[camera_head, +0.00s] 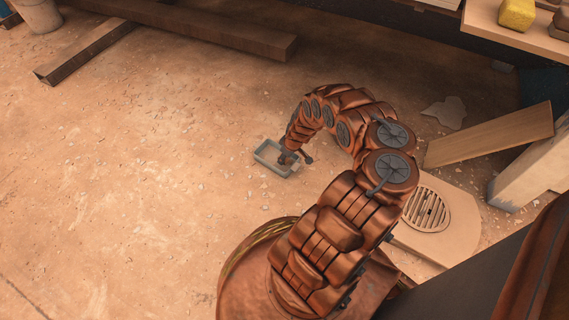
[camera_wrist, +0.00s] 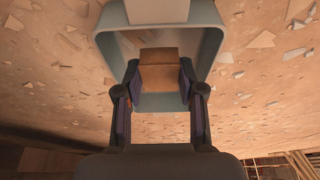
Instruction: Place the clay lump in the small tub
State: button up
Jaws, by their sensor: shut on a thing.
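The small tub (camera_head: 266,168) is a grey-blue, open rectangular container on the dusty floor near the middle of the head view. In the wrist view its rim (camera_wrist: 212,50) frames the fingertips. My gripper (camera_head: 288,157) reaches down at the tub's right part. In the wrist view my gripper (camera_wrist: 160,80) is shut on the clay lump (camera_wrist: 160,75), a brown block between the two fingers. The lump shows within the tub's outline; whether it touches the tub's floor I cannot tell. The head view does not show the lump clearly.
A round drain grate (camera_head: 428,209) in a pale slab lies right of my arm. A leaning wooden board (camera_head: 487,135) and a shelf with a yellow lump (camera_head: 517,14) are at the right. Dark beams (camera_head: 190,27) lie at the back. The floor left of the tub is open.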

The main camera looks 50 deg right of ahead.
notch_tip(320, 180, down, 3)
jog(key=shift+a+f+b, duration=0.1)
jog(key=shift+b, duration=0.7)
jog(key=o, duration=1.2)
jog(key=shift+c, duration=0.2)
